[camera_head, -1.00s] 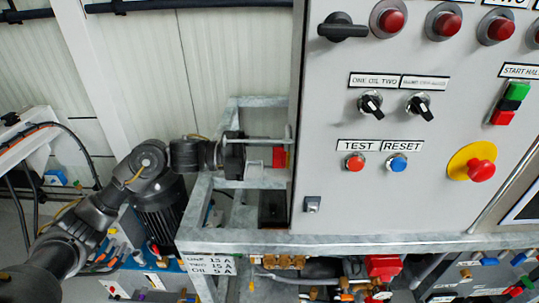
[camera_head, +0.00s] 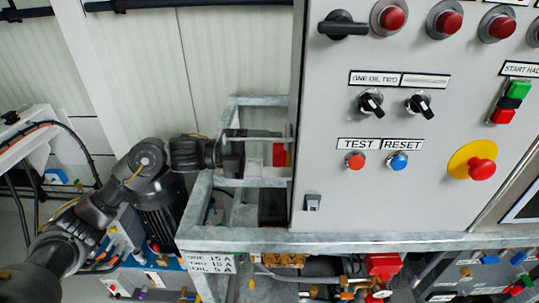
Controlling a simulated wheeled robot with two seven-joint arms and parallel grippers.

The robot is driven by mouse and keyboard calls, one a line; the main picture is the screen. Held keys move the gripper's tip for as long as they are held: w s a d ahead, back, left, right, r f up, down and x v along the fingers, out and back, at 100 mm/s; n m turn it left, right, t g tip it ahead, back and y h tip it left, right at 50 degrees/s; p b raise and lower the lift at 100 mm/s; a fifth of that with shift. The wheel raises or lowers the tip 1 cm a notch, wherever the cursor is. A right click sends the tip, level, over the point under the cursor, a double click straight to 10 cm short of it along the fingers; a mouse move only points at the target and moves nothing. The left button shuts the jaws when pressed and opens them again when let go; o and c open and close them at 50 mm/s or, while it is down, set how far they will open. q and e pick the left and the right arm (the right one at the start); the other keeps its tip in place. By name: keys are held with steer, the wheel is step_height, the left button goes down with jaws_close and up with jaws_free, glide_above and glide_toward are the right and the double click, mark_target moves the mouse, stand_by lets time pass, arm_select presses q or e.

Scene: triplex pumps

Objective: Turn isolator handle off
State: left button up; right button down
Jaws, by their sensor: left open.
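A red part (camera_head: 279,154), which looks like the isolator handle, shows at the left side of the grey control cabinet, partly hidden by my gripper and the cabinet edge. My left gripper (camera_head: 268,150) points right at it, open, with its fingers close to the red part. I cannot tell whether they touch it. A black rotary handle (camera_head: 342,26) sits on the cabinet front at the top left, with its lever pointing right; no gripper is near it. My right gripper is not in view.
The grey cabinet (camera_head: 400,205) carries several buttons, switches and a red emergency stop (camera_head: 482,169) on yellow. A metal frame (camera_head: 205,215) surrounds my left wrist's area. A dark motor (camera_head: 160,212) stands below my arm. A pale wall is behind.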

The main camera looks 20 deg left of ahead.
arm_select(q)
steer(key=b+v, duration=0.4)
steer(key=v, duration=0.6)
steer(key=shift+a, duration=0.3)
steer(key=shift+s+f, duration=0.1)
steer(key=shift+s, duration=0.05)
